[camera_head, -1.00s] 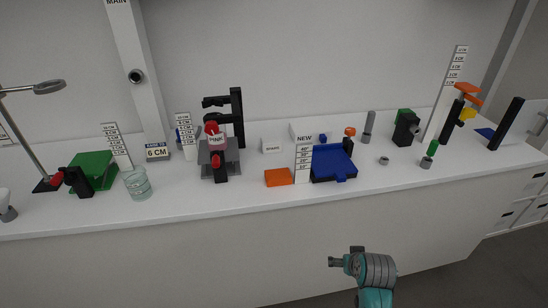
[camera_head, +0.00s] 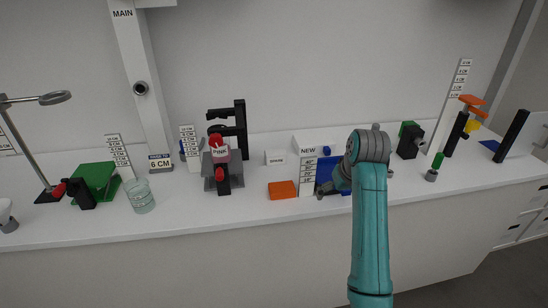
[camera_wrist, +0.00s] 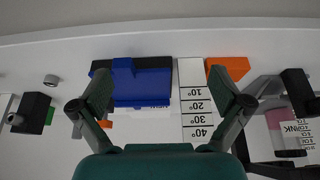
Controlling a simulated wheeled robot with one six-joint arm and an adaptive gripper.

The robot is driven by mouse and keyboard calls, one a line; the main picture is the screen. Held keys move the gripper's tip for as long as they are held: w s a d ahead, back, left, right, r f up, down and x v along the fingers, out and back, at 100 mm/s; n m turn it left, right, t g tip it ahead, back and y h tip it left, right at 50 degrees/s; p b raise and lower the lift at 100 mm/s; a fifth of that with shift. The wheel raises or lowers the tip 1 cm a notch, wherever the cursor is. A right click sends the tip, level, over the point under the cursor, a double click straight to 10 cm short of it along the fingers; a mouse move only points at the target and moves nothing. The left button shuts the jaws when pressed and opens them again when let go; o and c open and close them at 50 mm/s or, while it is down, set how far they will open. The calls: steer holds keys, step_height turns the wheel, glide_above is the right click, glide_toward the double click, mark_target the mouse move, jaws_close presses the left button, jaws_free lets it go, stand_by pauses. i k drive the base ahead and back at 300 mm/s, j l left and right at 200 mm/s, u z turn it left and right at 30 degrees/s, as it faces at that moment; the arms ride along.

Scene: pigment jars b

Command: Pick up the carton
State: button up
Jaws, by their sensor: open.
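No object in view is labelled as a carton. My gripper (camera_wrist: 166,78) is open and empty. In the wrist view its fingers lie on both sides of the blue tray (camera_wrist: 143,88) and the white angle card (camera_wrist: 192,98). In the head view my gripper (camera_head: 325,187) is partly hidden by my arm, above the bench's front part.
An orange block (camera_head: 282,190) lies left of the angle card. The pink-labelled jar stand (camera_head: 222,175) and a glass beaker (camera_head: 140,196) are farther left. A black holder (camera_head: 409,142) and tall posts stand to the right. The bench's front strip is mostly clear.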

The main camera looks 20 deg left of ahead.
mark_target(273, 156)
steer(key=i+j, duration=0.15)
steer(key=j, duration=0.15)
steer(key=i+j, duration=0.1)
steer(key=j, duration=0.2)
steer(key=i+j, duration=0.15)
steer(key=j, duration=0.15)
steer(key=i+j, duration=0.15)
steer(key=j, duration=0.15)
